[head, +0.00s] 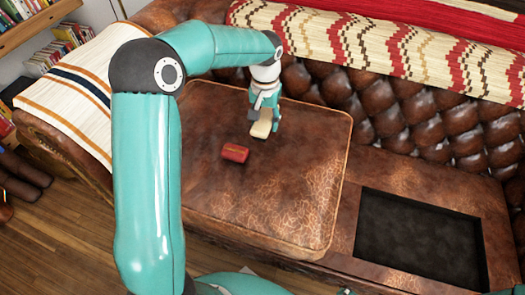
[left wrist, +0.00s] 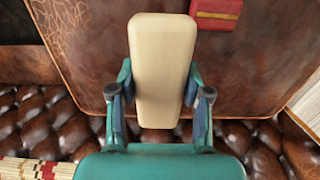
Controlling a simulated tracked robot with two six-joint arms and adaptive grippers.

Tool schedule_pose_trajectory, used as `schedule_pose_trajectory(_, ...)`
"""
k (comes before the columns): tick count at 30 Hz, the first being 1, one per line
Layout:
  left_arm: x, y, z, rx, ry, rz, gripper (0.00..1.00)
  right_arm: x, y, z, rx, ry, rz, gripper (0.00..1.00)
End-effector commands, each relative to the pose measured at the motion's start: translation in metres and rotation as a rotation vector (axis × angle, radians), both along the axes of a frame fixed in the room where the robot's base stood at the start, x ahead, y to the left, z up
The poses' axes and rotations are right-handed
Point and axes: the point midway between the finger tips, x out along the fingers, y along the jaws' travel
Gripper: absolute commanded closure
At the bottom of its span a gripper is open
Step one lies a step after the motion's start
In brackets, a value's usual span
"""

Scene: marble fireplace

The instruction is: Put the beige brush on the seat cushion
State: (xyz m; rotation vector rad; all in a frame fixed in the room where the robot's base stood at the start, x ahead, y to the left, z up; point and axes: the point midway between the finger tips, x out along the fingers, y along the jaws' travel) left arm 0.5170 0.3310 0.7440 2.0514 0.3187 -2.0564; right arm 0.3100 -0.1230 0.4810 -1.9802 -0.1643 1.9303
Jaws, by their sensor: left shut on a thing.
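The beige brush (head: 262,122) is a long pale block held in my left gripper (head: 265,105). In the left wrist view the brush (left wrist: 162,60) stands between the two fingers of the left gripper (left wrist: 160,92), which are shut on its sides. The brown leather seat cushion (head: 290,195) lies below the brush; it also shows in the left wrist view (left wrist: 255,75). The brush is over the back part of the cushion. I cannot tell whether its lower end touches the leather. My right gripper is not in view.
A small red box (head: 235,153) lies on the cushion near the brush. A black tray (head: 420,240) sits on the sofa at the right. The tufted backrest (head: 400,110) rises behind, with a patterned blanket (head: 400,50) over it. The cushion's front part is clear.

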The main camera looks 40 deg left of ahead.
Motion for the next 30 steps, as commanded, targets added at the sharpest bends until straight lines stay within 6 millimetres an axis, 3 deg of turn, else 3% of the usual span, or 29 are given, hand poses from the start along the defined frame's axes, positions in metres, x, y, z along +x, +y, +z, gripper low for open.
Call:
schedule_pose_trajectory(3,-0.001,0.000,-0.037,0.001,0.004,-0.001,0.95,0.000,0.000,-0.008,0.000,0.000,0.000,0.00)
schedule_pose_trajectory(9,-0.001,0.000,-0.078,0.000,0.002,0.000,0.95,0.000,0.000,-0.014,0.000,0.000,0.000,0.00)
schedule_pose_trajectory(17,0.000,0.000,-0.096,0.001,-0.001,-0.001,0.95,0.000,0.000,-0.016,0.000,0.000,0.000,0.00)
schedule_pose_trajectory(24,0.000,0.000,-0.129,0.001,0.001,-0.001,0.95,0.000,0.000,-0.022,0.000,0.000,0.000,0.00)
schedule_pose_trajectory(30,0.001,0.000,-0.133,0.002,-0.002,-0.001,0.95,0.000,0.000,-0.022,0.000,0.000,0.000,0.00)
